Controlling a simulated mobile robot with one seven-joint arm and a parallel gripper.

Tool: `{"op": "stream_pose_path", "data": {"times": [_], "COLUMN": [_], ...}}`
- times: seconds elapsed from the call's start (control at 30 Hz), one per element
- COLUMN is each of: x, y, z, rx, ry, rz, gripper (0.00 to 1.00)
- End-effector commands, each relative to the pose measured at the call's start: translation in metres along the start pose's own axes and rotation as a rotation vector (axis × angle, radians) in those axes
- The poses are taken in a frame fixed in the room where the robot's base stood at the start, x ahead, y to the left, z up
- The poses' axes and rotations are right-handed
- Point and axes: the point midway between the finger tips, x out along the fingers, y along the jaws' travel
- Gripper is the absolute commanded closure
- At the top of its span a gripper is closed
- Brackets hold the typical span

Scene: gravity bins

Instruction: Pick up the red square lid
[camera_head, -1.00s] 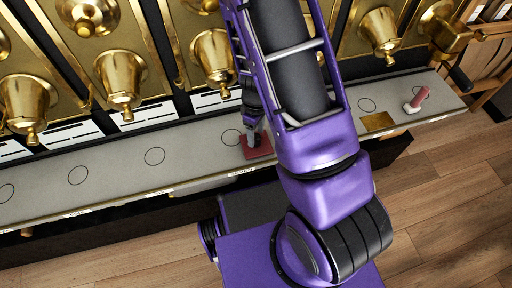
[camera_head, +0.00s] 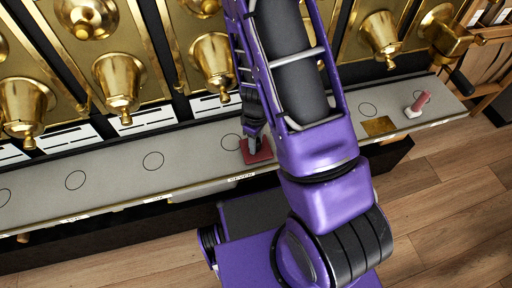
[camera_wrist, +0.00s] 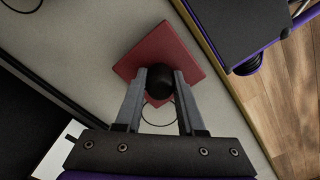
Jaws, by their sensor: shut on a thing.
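The red square lid (camera_head: 262,155) is on the grey shelf, beside or over one of the drawn circles. In the wrist view the red lid (camera_wrist: 174,48) has a dark round knob (camera_wrist: 158,82) in its middle. My gripper (camera_wrist: 161,84) is shut on this knob, one finger on each side of it. In the head view my gripper (camera_head: 254,146) reaches down to the lid from above. I cannot tell whether the lid touches the shelf or is slightly above it. Part of the lid is hidden by the fingers.
The grey shelf (camera_head: 115,172) runs across with several drawn circles. Brass bells or spouts (camera_head: 120,85) hang above it. A pink-handled scoop-like item (camera_head: 419,103) and a gold plate (camera_head: 379,126) are at the right. The shelf's left stretch is clear.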

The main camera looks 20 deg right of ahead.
Motion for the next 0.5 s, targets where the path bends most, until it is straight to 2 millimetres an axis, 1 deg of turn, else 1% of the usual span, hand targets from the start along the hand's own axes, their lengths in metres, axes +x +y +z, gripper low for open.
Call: {"op": "stream_pose_path", "data": {"times": [0.23,0.5], "x": [-0.0019,-0.0099], "y": [0.0001,0.0001], "z": [-0.0001,-0.0001], "rx": [0.000,-0.001], "ry": [0.000,0.000], "rz": [0.000,0.000], "gripper": [1.00,1.00]}}
